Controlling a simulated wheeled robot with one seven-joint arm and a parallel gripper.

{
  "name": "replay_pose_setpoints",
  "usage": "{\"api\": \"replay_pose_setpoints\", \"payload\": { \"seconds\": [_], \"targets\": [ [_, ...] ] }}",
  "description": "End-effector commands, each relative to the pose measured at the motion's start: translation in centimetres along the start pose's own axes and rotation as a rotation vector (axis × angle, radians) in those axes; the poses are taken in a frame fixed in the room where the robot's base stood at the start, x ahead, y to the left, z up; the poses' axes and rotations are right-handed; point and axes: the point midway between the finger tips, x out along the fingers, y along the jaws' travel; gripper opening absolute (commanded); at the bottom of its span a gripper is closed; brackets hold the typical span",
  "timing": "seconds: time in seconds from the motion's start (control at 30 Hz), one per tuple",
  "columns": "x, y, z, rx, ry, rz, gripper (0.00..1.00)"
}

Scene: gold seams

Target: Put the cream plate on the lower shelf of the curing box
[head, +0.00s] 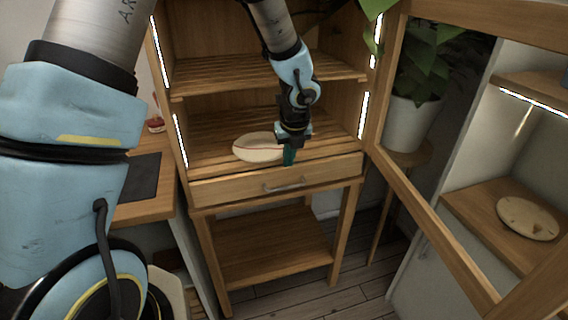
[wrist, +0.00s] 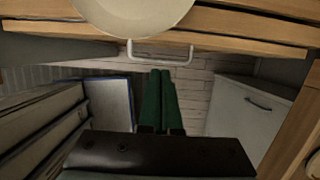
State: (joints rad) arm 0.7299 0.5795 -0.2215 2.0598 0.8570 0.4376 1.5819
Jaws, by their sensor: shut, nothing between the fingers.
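The cream plate (head: 259,147) lies on the slatted lower shelf (head: 212,155) of the wooden curing box, near its front left, with a thin red line across it. In the wrist view the plate (wrist: 135,14) shows at the top edge, partly cut off. My gripper (head: 289,157) is just right of the plate, at the front of the lower shelf. In the wrist view its green fingers (wrist: 160,100) are together, with nothing between them. They appear apart from the plate.
The curing box has an upper slatted shelf (head: 215,75) and a drawer with a handle (head: 283,187) below. Its glazed door (head: 436,236) stands open at right. A potted plant (head: 408,122) is behind the door.

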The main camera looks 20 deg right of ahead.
Motion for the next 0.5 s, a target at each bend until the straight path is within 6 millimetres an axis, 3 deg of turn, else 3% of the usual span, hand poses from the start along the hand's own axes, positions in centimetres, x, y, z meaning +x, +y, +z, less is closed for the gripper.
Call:
{"api": "replay_pose_setpoints", "payload": {
  "seconds": [0.23, 0.5],
  "targets": [
    [-4.8, 0.0, 0.0, -0.002, -0.001, -0.001, 0.0],
    [-7.2, 0.1, 0.0, 0.0, 0.002, 0.002, 0.0]
  ]
}}
